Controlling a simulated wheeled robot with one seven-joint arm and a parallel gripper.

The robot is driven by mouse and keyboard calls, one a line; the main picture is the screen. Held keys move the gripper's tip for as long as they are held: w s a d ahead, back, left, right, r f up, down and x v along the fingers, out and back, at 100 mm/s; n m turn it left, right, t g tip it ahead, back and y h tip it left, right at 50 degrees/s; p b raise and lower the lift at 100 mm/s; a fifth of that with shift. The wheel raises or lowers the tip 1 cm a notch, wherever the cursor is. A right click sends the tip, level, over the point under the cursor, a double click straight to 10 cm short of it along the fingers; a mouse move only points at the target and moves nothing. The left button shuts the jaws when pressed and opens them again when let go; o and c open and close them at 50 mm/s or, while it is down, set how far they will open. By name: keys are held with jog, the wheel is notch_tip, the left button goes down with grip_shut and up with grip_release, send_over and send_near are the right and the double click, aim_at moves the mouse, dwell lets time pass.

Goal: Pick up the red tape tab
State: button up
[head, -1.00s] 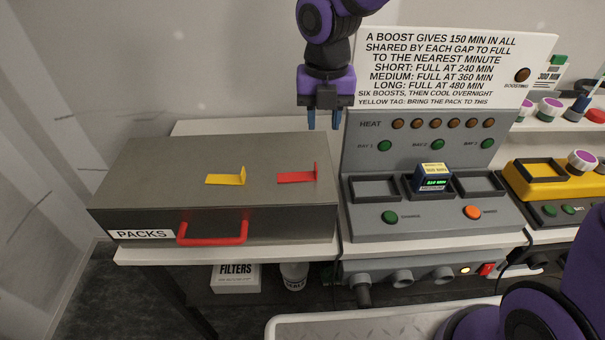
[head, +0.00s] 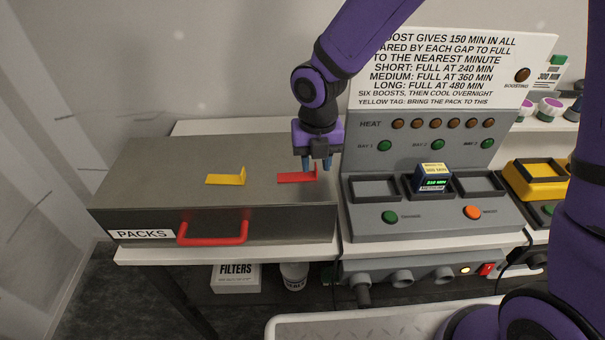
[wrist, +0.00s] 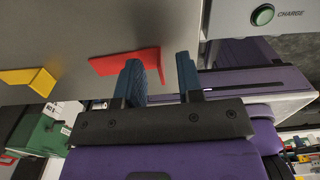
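The red tape tab (head: 297,177) lies flat on top of the grey PACKS drawer box, with its right end folded up. It also shows in the wrist view (wrist: 115,63), beside the left fingertip. My gripper (head: 317,164) is above the box at the tab's upright right end, its blue fingers pointing down. In the wrist view my gripper (wrist: 160,75) is open, with a clear gap between the fingers. Whether the tab's upright end stands between the fingers, I cannot tell; one finger partly hides it.
A yellow tape tab (head: 227,177) lies left of the red one on the PACKS box (head: 150,172). The box has a red handle (head: 212,233). To the right stands a grey charging station (head: 430,225) holding a dark blue pack (head: 432,179).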

jog(key=shift+f, duration=0.6)
grip_shut()
jog(key=shift+r, duration=0.2)
